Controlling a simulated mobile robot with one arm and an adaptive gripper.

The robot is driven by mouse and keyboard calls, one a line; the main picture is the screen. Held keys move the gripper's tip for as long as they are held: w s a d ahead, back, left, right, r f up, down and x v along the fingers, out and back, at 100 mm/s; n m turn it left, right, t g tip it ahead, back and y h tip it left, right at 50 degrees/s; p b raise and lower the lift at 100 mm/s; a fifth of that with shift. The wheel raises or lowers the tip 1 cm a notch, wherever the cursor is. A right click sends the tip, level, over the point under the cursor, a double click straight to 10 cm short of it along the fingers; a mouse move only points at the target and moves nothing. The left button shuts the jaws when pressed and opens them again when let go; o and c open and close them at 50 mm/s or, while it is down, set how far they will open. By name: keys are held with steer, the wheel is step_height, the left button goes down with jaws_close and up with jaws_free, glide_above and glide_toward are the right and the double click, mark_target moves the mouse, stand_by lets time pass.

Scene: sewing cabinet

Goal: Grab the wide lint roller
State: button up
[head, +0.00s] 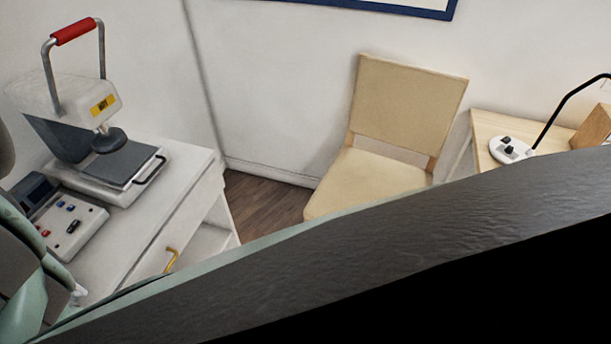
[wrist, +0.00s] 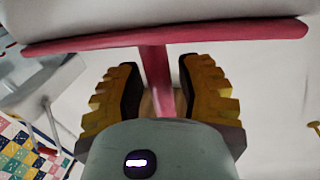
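The wide lint roller (wrist: 222,34) fills the top of the wrist view. It has a long pale grey roller, cut off by the top edge, along a pinkish-red bar. Its red handle (wrist: 156,80) runs down from the bar between the fingers of my gripper (wrist: 160,75). The fingers are yellow-brown and stepped, with dark pads, and stand close on either side of the handle. I cannot tell whether both pads press on it. The handle's lower end is hidden by my gripper's green-grey body. Neither roller nor gripper shows in the head view.
A heat press (head: 75,125) and a control box (head: 62,222) stand on a white cabinet (head: 135,240) at left. A beige chair (head: 400,110) and a wooden table (head: 487,122) stand by the wall. A patchwork cloth (wrist: 22,155) lies lower left in the wrist view.

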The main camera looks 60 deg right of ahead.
jaws_close()
steer(key=shift+r, duration=0.15)
stand_by(0.4)
